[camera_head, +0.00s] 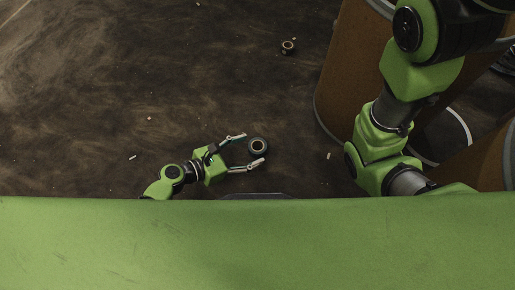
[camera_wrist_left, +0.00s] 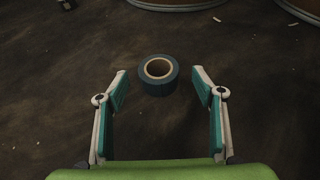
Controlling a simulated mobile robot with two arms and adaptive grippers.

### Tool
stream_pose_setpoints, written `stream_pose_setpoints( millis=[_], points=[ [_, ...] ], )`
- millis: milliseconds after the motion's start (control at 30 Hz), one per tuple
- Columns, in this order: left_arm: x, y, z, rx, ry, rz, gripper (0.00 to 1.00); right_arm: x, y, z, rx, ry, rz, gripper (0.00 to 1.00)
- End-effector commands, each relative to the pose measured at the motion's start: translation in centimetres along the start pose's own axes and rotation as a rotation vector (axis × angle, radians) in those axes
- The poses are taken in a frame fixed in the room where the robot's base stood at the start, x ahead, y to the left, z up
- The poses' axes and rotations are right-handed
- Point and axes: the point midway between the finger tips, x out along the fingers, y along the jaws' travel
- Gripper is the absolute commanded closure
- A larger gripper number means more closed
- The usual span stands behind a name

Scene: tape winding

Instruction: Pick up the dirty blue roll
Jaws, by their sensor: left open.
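A dark blue tape roll (camera_head: 258,145) with a pale core lies flat on the dirty floor. In the left wrist view the roll (camera_wrist_left: 158,75) sits between and slightly beyond the fingertips, with a gap on each side. My left gripper (camera_head: 251,150) is open, its two fingers spread on either side of the roll in the head view. The left wrist view shows the same open, empty gripper (camera_wrist_left: 160,80). My right arm shows at the right of the head view, but its gripper is not visible.
A second small roll (camera_head: 288,46) lies farther off near the top. Large brown drums (camera_head: 347,75) stand at the right. Small pale scraps (camera_head: 132,157) lie about. The floor (camera_head: 110,90) left of the roll is mostly clear.

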Motion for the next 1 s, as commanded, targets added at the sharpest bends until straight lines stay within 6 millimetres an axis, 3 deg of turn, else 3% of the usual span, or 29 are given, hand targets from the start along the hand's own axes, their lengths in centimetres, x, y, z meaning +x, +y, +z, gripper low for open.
stream_pose_setpoints(
  millis=[100, 300, 567, 600, 767, 1000],
  points=[
    [2.0, 0.2, -0.1, 0.005, -0.004, -0.001, 0.38, -1.8, -0.4, -0.6, 0.0, 0.0, 0.0, 0.6],
    [4.4, 0.2, 0.2, 0.004, -0.002, 0.0, 0.38, -3.0, -0.6, -1.1, 0.0, 0.0, -0.001, 0.6],
    [4.6, 0.2, 0.4, 0.002, -0.001, 0.001, 0.38, -2.9, -0.6, -1.0, 0.0, 0.0, -0.001, 0.6],
    [4.6, 0.2, 0.4, 0.002, -0.001, 0.001, 0.41, -2.9, -0.6, -1.1, 0.0, 0.0, -0.001, 0.6],
    [4.6, 0.2, 0.4, 0.002, -0.001, 0.001, 0.8, -2.9, -0.6, -1.0, 0.0, 0.0, -0.001, 0.6],
    [4.6, 0.2, 0.4, 0.003, -0.001, 0.001, 0.8, -2.9, -0.6, -1.0, 0.0, 0.0, -0.001, 0.6]
  ],
)
